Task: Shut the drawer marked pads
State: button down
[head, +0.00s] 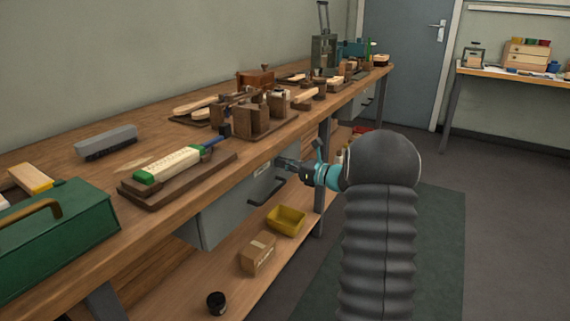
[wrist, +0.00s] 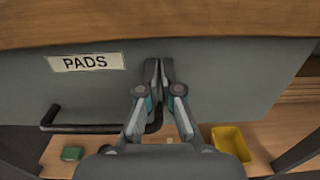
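The grey drawer (head: 225,207) hangs under the wooden workbench. Its front (wrist: 220,85) fills much of the wrist view and bears a pale label reading PADS (wrist: 87,62). A dark bar handle (head: 268,194) is on the front; in the wrist view the handle (wrist: 90,128) lies left of and below my fingertips. My gripper (head: 281,162) is at the drawer front, near its upper part. In the wrist view my gripper (wrist: 158,64) has its fingertips together with nothing visible between them. Whether they touch the front, and how far the drawer stands out, I cannot tell.
The bench edge (wrist: 160,22) overhangs just above my fingertips. Below, a shelf holds a yellow bin (head: 286,220), a cardboard box (head: 258,252) and a black jar (head: 217,303).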

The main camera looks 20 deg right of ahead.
jog(key=shift+s, duration=0.35)
jog(key=v, duration=1.3)
jog(key=s+a+f+n+g+h, duration=0.1)
jog(key=s+a+f+n+g, duration=0.2)
jog(key=f, duration=0.5)
jog(key=s+a+f+n+g+h, duration=0.2)
jog(key=s+a+f+n+g, duration=0.1)
jog(key=s+a+n+g, duration=0.6)
jog(key=s+a+r+n+t+h, duration=0.1)
jog(key=s+a+r+n+h, duration=0.2)
jog(key=s, duration=0.7)
jog(key=s+a+r+n+t+h, duration=0.2)
jog(key=s+a+r+n+h, duration=0.2)
jog(key=s+a+r+n, duration=0.4)
jog(key=s+a+n, duration=0.3)
jog(key=n, duration=0.2)
jog(key=shift+n+h+b, duration=0.3)
jog(key=shift+n+b, duration=0.05)
jog(key=shift+n, duration=0.05)
jog(key=shift+a, duration=0.1)
